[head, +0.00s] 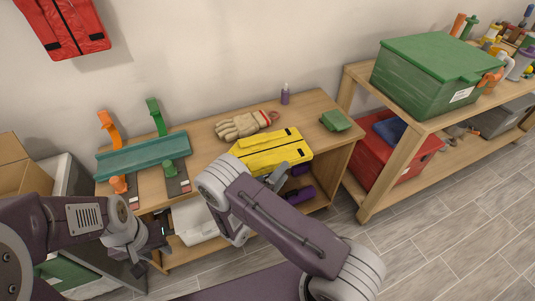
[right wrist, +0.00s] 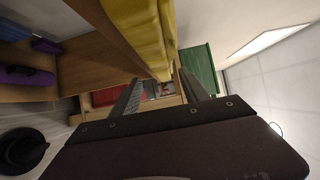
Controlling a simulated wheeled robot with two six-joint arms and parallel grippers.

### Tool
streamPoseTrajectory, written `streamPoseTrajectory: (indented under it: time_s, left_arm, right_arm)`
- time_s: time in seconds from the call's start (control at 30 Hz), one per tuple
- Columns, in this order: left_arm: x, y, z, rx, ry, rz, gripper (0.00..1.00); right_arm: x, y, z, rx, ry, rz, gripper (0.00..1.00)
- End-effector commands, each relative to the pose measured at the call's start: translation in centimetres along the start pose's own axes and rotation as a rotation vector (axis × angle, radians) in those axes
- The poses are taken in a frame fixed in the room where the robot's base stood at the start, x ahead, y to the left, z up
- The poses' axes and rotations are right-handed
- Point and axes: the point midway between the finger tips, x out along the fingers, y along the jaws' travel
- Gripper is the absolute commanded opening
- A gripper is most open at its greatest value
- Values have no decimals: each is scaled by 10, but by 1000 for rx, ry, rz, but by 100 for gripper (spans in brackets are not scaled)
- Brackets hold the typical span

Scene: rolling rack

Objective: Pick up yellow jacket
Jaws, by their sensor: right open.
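The yellow jacket (head: 268,147) lies folded on the wooden table, near its front edge. It also shows along the top of the right wrist view (right wrist: 147,30). My right gripper (head: 277,174) is at the front edge of the table, close to the jacket's near side, and its arm hides part of that side. In the right wrist view its two fingers (right wrist: 158,82) are apart with nothing held between them; whether they touch the jacket is unclear. My left gripper (head: 157,242) is low in front of the table's left part; its fingers are too dark to read.
On the table (head: 208,143) are beige gloves (head: 240,126), a purple bottle (head: 285,94), a green folded cloth (head: 336,121) and a teal rack (head: 143,156). A shelf at right holds a green box (head: 425,85) and a red box (head: 385,160). A red jacket (head: 65,25) hangs on the wall.

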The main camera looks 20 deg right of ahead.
Motion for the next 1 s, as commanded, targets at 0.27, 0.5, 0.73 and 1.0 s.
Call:
streamPoseTrajectory:
  time_s: [0.27,0.5,0.73,1.0]
  left_arm:
    - [7,0,1,0,0,0,36]
    - [8,0,1,0,0,0,36]
    - [8,0,1,0,0,0,36]
    - [8,0,1,0,0,0,36]
  right_arm:
    - [35,-1,-6,2,7,1,53]
    - [53,-2,-4,1,1,1,53]
    - [52,-2,-4,1,1,1,22]
    - [52,-2,-4,3,2,0,0]
